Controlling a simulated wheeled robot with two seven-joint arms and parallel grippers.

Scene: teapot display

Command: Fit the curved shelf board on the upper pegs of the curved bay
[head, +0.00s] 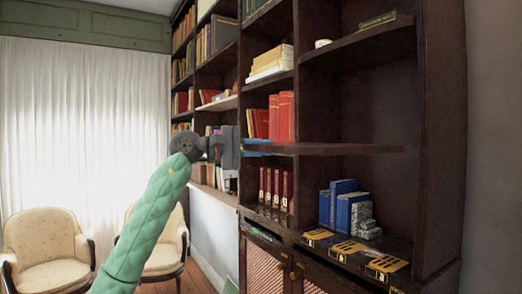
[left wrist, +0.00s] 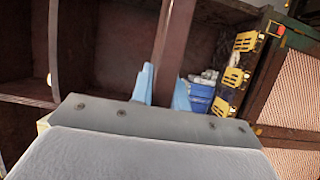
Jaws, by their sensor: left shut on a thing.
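The curved shelf board (head: 335,149) is a dark brown plank, roughly level at mid-height across the curved bay (head: 372,110). Its left end reaches past the bay's left upright, in front of the neighbouring bay. My left gripper (head: 255,147) is shut on that left end, with light blue fingertips at the board. In the left wrist view the board (left wrist: 173,45) is a dark strip running up from between the fingertips (left wrist: 165,90). I cannot make out the pegs, or whether the board touches them. My right gripper is not in view.
Above the board is a fixed curved shelf (head: 360,42) with a small book and a white item. Below, blue books (head: 343,204), a grey patterned stack (head: 362,220) and yellow-black items (head: 347,250) sit on the lower ledge. Red books (head: 282,117) stand in the left bay.

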